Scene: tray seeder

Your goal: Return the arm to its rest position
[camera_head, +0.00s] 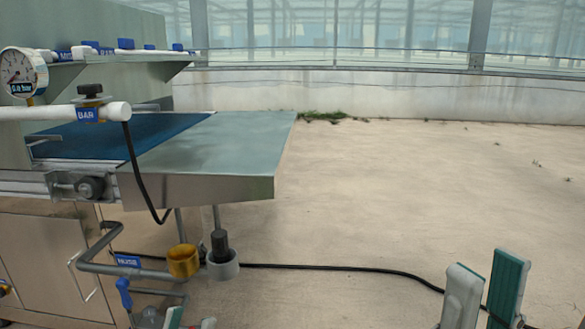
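My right gripper (488,268) stands at the bottom right, over the bare floor. Its two grey and teal fingers point up and are apart, with nothing between them. My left gripper (191,322) shows only as two fingertips at the bottom edge, left of the middle. The tips are apart and no object shows between them; the rest of that gripper is below the picture. Both grippers are apart from each other. The tray seeder (216,148) stands at the left, with a blue belt (115,142) and a sloping metal end plate.
A pressure gauge (22,72) and a white pipe (55,113) are at the far left. A yellow fitting (184,260) and a grey cup (223,268) sit on low pipework above my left fingertips. A black hose (340,267) crosses the floor towards my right gripper. The right floor is clear.

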